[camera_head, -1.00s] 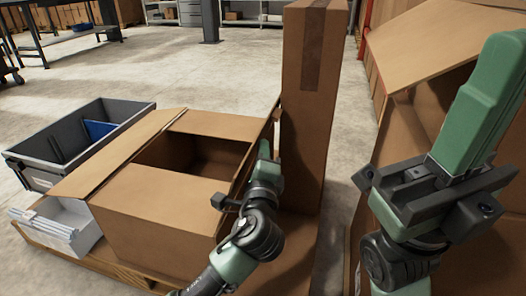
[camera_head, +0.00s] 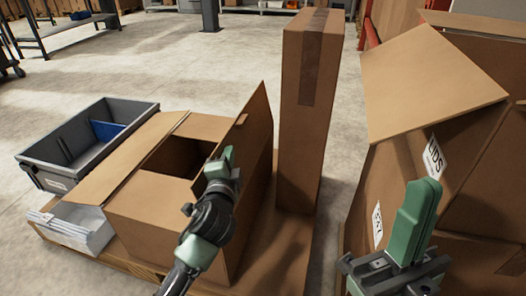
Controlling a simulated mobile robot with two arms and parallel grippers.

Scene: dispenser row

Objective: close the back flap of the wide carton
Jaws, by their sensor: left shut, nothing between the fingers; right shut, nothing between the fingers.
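An open brown carton (camera_head: 140,222) stands on a pallet left of centre; I take it as the wide carton. Its far flap (camera_head: 204,126) and near flap (camera_head: 155,196) lie inward over the opening, with a dark gap between them. Its left flap (camera_head: 128,158) slopes outward. Its right flap (camera_head: 256,140) stands up steeply. My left gripper (camera_head: 227,156) is shut and empty, overlapping the near part of the right flap; I cannot tell if it touches. My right gripper (camera_head: 420,205) is shut and empty, in front of the cartons at right.
A tall taped carton (camera_head: 302,130) stands right behind the right flap. A grey bin (camera_head: 45,172) with a blue divider and a white box (camera_head: 75,232) are at left. A carton marked LIDS (camera_head: 432,160) has a raised flap (camera_head: 425,80) at right. Open floor lies beyond.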

